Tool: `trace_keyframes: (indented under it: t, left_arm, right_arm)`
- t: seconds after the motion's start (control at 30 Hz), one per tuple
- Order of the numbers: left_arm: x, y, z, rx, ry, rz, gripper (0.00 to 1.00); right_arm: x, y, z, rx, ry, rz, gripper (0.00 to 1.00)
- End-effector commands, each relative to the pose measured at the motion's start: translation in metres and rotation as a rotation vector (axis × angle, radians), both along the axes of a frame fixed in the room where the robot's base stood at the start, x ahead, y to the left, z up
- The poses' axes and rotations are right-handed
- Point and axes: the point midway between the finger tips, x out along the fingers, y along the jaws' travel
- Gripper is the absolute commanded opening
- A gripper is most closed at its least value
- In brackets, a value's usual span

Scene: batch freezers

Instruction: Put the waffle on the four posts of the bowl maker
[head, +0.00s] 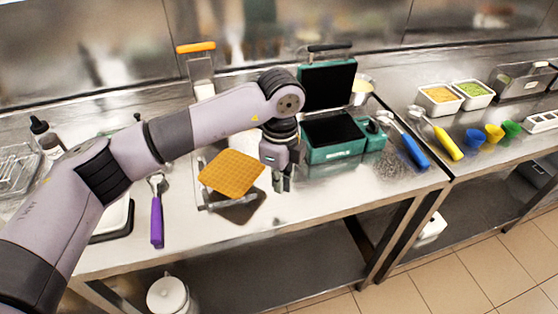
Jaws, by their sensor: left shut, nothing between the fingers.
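The waffle (231,173) is a flat golden square. It lies above the metal base of the bowl maker (207,206), with a dark shadow below its front right side. The posts are hidden under it, so I cannot tell how many it touches. The bowl maker's upright part with an orange handle (196,47) rises behind my arm. My left gripper (283,188) points down just right of the waffle, shut and empty, apart from it as far as I can see. My right gripper is not in view.
An open green waffle iron (335,156) stands right of my gripper. A purple-handled scoop (157,221) lies to the left. Blue-handled (414,152) and yellow-handled (448,142) scoops, small coloured cups and topping tubs are on the right. The counter's front edge runs close below the waffle.

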Motion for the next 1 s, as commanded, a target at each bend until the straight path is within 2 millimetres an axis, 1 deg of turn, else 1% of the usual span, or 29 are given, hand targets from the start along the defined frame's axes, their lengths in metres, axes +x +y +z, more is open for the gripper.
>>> trace_keyframes:
  t: [0.03,0.13,0.2,0.3,0.4,0.53,0.83,0.93,1.0]
  left_arm:
    - [-0.001,0.0,-0.009,0.0,0.003,0.001,0.0]
    - [-0.001,0.001,-0.028,0.0,0.003,0.002,0.0]
    - [0.007,0.014,-0.023,0.0,0.0,0.006,0.0]
    - [0.012,0.025,-0.024,-0.001,0.0,0.003,0.0]
    - [0.015,0.032,-0.025,-0.001,0.0,0.002,0.0]
    - [0.017,0.036,-0.027,-0.001,0.0,0.001,0.0]
    - [0.018,0.037,-0.027,-0.001,0.0,0.0,0.0]
    - [0.021,0.043,-0.03,0.0,-0.001,0.003,0.0]
    - [0.024,0.051,-0.031,0.0,-0.001,0.003,0.0]
  right_arm:
    - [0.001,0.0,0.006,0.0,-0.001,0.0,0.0]
    - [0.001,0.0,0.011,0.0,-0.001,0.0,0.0]
    - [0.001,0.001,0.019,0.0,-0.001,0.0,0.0]
    - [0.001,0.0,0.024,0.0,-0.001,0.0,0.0]
    - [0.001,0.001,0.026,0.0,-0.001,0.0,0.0]
    - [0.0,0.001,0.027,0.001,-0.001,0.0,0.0]
    - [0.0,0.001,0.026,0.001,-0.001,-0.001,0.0]
    - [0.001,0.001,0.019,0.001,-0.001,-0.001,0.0]
    - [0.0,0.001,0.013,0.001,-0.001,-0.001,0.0]
